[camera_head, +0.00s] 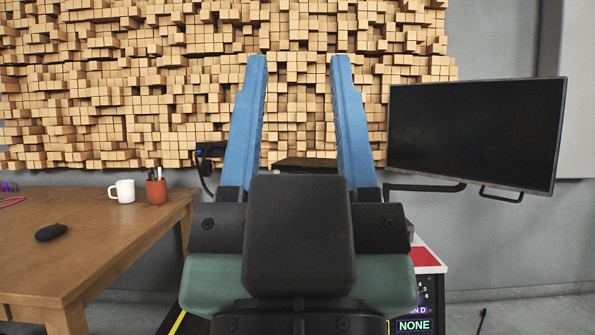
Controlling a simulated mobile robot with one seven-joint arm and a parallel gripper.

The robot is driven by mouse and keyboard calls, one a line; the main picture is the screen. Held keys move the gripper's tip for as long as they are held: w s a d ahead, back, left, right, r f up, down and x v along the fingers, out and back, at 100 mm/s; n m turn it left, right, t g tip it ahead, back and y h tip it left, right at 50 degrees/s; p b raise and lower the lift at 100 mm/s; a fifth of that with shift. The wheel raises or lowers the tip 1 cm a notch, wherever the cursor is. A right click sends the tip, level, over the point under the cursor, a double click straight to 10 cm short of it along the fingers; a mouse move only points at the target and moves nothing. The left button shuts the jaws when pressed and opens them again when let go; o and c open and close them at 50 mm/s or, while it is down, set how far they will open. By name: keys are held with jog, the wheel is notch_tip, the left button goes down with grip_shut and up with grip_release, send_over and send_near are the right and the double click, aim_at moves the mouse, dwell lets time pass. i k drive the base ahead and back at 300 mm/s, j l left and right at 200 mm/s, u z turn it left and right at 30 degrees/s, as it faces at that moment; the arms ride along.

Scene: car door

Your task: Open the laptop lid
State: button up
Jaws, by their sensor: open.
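My gripper (298,62) fills the middle of the head view, its two blue fingers pointing up and spread wide apart. Nothing is held between them. A dark, flat-topped thing (306,164) shows low between the fingers, beyond the gripper. Its lower part is hidden by the gripper body. I cannot tell whether it is the laptop or how its lid stands. No other laptop shows.
A wooden table (100,235) at left bears a white mug (122,191), a brown pen cup (157,191) and a black mouse (51,232). A black monitor (475,130) hangs at right. A red-and-white surface (426,258) is right of my gripper. A wood-block panel (90,90) covers the back wall.

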aim_at(314, 162)
jog(key=i+j, duration=0.15)
jog(key=i, duration=0.5)
jog(key=i+j, duration=0.15)
jog(key=i, duration=0.5)
jog(key=i+j, duration=0.2)
jog(key=i, duration=0.45)
